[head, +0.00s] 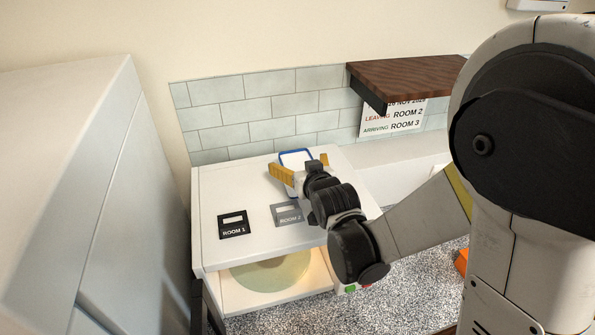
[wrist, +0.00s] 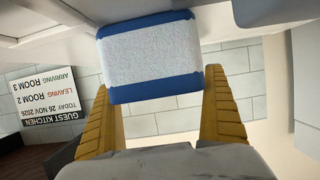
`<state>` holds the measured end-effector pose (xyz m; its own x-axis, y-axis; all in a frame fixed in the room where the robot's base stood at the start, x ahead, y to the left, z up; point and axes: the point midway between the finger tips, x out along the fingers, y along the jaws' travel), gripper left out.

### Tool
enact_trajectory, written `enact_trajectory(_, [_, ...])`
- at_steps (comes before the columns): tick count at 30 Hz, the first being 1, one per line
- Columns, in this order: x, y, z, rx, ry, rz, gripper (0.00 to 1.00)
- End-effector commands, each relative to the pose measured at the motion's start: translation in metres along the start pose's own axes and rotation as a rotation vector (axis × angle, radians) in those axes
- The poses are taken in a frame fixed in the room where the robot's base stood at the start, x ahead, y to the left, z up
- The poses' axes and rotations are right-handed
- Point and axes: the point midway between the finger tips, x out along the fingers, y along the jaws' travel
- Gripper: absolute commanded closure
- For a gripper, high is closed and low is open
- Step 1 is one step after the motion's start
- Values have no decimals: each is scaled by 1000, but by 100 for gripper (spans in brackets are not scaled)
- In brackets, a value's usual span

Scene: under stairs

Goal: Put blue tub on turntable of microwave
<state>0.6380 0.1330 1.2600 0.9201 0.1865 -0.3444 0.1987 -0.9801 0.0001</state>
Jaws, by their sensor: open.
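The blue tub (head: 290,153), blue-edged with a white textured face, is at the back of the white microwave's top (head: 225,190), partly hidden by my gripper. In the wrist view the blue tub (wrist: 150,64) lies between and just beyond the tips of the two yellow fingers. My gripper (head: 302,167) is open around it; the wrist view also shows my gripper (wrist: 157,84). I cannot tell whether the fingers touch it. The pale round turntable (head: 270,272) shows inside the lit, open front of the microwave, partly covered by its top.
Two plates marked ROOM 1 (head: 233,224) and ROOM 2 (head: 287,214) lie on the microwave top. A brown shelf (head: 410,78) and a notice (head: 395,118) are behind to the right. A tall pale cabinet (head: 75,190) stands at left. The counter (head: 420,285) is speckled.

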Motion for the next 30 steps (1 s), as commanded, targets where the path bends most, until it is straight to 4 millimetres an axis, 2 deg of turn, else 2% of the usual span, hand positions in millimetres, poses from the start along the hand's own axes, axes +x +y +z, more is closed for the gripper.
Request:
enact_trajectory(7, [2,0,0,0,0,0,0])
enact_trajectory(8, [2,0,0,0,0,0,6])
enact_trajectory(12, [2,0,0,0,0,0,49])
enact_trajectory(14, [2,0,0,0,-1,0,66])
enact_trajectory(30, [0,0,-5,0,0,0,66])
